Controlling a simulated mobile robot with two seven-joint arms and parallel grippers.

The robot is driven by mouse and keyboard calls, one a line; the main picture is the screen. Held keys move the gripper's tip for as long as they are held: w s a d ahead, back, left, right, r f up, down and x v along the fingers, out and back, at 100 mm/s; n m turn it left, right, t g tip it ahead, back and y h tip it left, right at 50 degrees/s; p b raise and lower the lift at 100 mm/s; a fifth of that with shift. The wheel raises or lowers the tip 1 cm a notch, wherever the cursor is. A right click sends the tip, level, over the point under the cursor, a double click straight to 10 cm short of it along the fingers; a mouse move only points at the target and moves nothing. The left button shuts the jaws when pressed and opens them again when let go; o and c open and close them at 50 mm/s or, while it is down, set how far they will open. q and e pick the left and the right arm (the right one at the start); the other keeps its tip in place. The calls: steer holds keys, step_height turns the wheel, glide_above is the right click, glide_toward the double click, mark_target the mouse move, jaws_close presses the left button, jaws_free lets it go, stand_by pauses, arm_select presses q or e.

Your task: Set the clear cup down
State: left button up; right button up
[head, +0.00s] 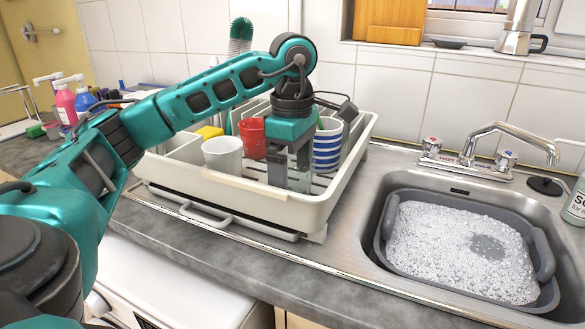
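My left arm reaches in from the left, and its gripper (290,178) points down into the cream dish rack (250,200), its fingers low near the rack floor. A grey, see-through shape shows at the fingers. It may be the clear cup, but I cannot make out its outline or whether the fingers touch it. A white cup (222,157) and a red cup (252,138) stand left of the gripper. A blue-and-white striped cup (327,146) stands just right of it. My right gripper is out of view.
A sink holds a grey basin (386,213) of foamy water at the right, with a tap (490,140) behind it. Coloured bottles (66,104) stand at the far left. A yellow sponge (209,132) is at the rack's back left. The rack's near left floor is partly clear.

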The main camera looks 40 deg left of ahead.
arm_select(q)
steer(key=shift+r, duration=0.25)
step_height(320, 180, up, 12)
steer(key=p, duration=0.6)
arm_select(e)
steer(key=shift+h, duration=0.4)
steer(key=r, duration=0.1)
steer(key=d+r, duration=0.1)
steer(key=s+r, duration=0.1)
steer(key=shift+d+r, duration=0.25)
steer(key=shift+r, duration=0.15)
arm_select(q)
steer(key=shift+f, duration=0.1)
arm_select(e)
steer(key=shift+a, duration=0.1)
